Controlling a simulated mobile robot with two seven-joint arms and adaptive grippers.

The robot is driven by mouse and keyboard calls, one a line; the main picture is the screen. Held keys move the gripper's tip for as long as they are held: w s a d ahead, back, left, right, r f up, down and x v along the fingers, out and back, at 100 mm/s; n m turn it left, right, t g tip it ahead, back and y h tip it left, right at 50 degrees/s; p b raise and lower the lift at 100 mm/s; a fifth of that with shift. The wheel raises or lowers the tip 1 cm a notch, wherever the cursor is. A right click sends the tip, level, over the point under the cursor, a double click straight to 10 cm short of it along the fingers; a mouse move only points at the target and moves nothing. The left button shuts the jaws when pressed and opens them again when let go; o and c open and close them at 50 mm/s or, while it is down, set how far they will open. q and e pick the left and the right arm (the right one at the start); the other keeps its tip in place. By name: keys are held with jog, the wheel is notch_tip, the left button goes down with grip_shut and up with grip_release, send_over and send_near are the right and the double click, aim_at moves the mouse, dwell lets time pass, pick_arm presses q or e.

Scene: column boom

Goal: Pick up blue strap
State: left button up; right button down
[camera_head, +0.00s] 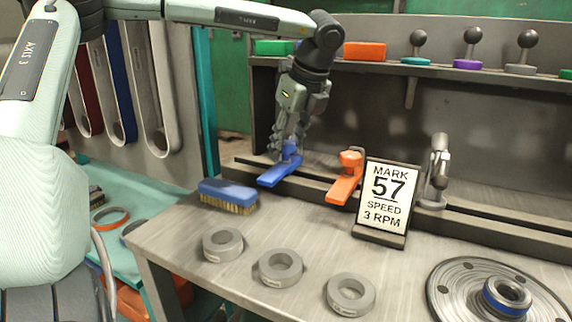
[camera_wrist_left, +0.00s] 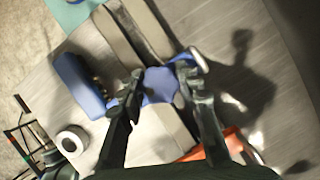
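The blue strap (camera_head: 279,174) is a flat bar with a raised knob, resting on the dark rail at the back of the workbench. My left gripper (camera_head: 286,150) points down over its knob end. In the left wrist view the blue strap (camera_wrist_left: 161,86) shows its knob between the two fingertips of my left gripper (camera_wrist_left: 162,72). The fingers stand apart on either side of the knob, with what looks like a thin gap; contact is hard to judge. My right gripper is not in view.
An orange strap (camera_head: 345,185) and a sign (camera_head: 386,200) stand to the right of the blue strap. A blue brush (camera_head: 228,195) lies to the left. Several grey rings (camera_head: 280,267) and a round plate (camera_head: 497,297) occupy the front. A shelf (camera_head: 470,77) holds knobs above.

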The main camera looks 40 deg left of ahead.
pick_arm(q)
jog(key=shift+r, duration=0.1)
jog(key=shift+c, duration=1.2)
jog(key=shift+w+r, duration=0.1)
jog(key=shift+r, duration=0.05)
